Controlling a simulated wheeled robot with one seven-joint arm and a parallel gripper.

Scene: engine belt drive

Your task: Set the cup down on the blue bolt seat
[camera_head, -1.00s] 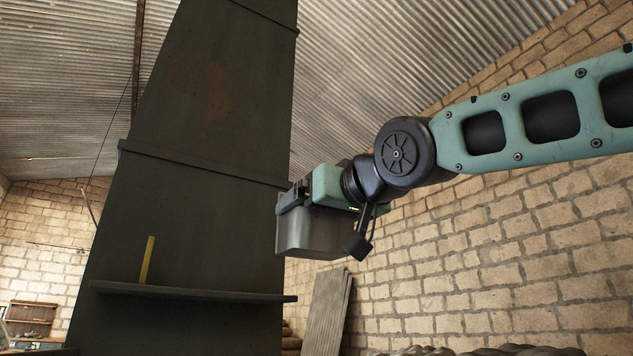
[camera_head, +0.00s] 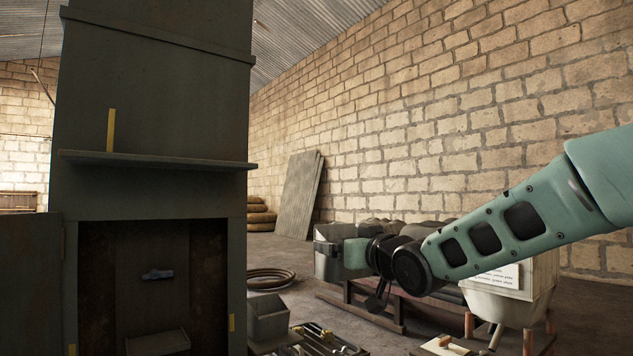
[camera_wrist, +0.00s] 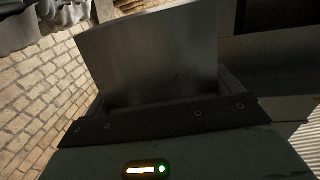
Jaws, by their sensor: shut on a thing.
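My gripper (camera_head: 338,243) is shut on the cup (camera_head: 326,263), a grey metal vessel, and holds it in the air right of the tall dark cabinet. The cup also fills the upper middle of the wrist view (camera_wrist: 150,62), where its plain grey wall shows and its inside does not. A small blue piece (camera_head: 157,275), which looks like the blue bolt seat, is on the back wall inside the open lower bay of the cabinet. The cup is apart from it, well to its right in the head view.
The dark cabinet (camera_head: 150,110) has a ledge (camera_head: 160,161) with a yellow strip (camera_head: 111,130) above the bay. A grey box (camera_head: 268,320) stands at its right foot. A pallet with dark lumps (camera_head: 400,230) and a white tub (camera_head: 505,303) stand at right.

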